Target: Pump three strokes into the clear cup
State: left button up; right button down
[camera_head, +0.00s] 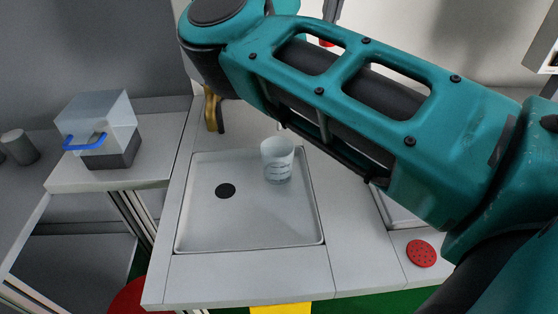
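A clear, whitish cup (277,160) with faint markings stands upright in a shallow grey tray (250,236), right of a dark round spot. I see nothing above its open mouth except my arm farther up. My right arm, teal, comes in from the right and crosses the upper part of the view. I cannot make out its gripper. No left gripper shows. No pump can be clearly identified. A brass-coloured upright piece (210,108) beside a dark piece shows below the arm's bend, its top hidden.
A clear box with a blue handle (100,125) stands on the left counter, with a grey cylinder (20,147) beside it. A red round disc (421,253) lies on the right counter. The tray's front is clear. My arm hides much of the back right.

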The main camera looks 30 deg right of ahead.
jog(key=shift+r, duration=0.15)
dwell(0.4)
notch_tip(320, 180, up, 6)
jog(key=p, duration=0.5)
dwell(0.3)
